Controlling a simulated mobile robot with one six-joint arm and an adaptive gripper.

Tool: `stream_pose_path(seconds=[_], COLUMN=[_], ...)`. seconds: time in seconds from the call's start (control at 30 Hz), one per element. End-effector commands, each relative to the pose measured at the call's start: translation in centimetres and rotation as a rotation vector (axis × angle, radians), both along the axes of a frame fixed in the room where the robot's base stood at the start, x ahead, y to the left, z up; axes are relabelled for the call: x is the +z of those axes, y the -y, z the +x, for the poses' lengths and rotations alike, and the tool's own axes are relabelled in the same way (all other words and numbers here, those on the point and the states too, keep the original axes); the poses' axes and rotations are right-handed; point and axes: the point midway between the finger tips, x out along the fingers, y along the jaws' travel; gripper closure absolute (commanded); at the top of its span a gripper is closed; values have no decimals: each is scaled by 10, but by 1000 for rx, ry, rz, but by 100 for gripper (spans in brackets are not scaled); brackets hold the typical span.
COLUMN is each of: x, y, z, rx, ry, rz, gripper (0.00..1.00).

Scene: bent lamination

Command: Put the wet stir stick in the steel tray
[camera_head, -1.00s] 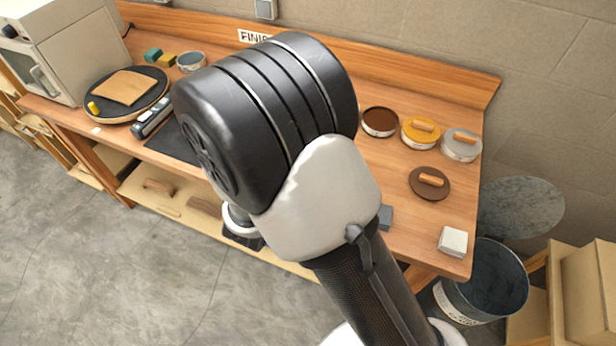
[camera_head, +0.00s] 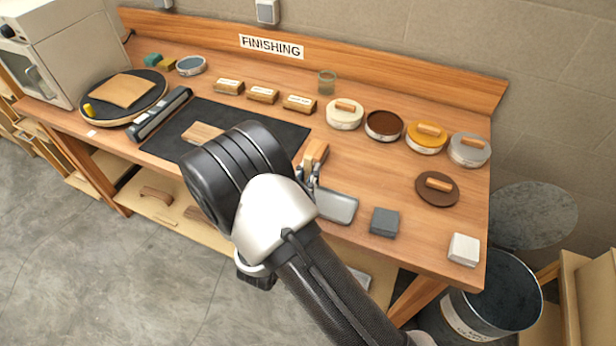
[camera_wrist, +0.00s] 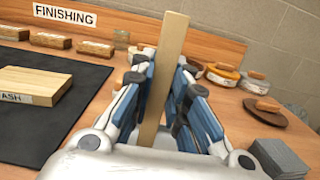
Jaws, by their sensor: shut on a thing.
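My gripper (camera_head: 310,176) is shut on the stir stick (camera_head: 315,153), a flat pale wooden strip. In the wrist view the stick (camera_wrist: 169,60) stands upright between the blue-grey fingers, reaching well above them; its lower end is hidden by my gripper. The steel tray (camera_head: 338,207) is a shallow grey rectangle near the bench's front edge. My gripper is just to its upper left in the head view. I cannot tell the stick's height above the bench. The wet part of the stick is not clear.
A dark grey block (camera_head: 385,222) is right of the tray. A black mat (camera_head: 265,125) with a wooden board lies left.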

Motion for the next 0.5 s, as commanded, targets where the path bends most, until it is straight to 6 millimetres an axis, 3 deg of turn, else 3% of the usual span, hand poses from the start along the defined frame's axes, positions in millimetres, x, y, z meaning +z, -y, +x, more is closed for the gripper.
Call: stream_pose_path(seconds=[0.37,0.4,0.5], x=[-4,-3,-3], y=[0,0,0], z=[0,0,0], rx=[0,0,0], ry=[2,2,2], rz=[2,2,2], gripper=[100,82,76])
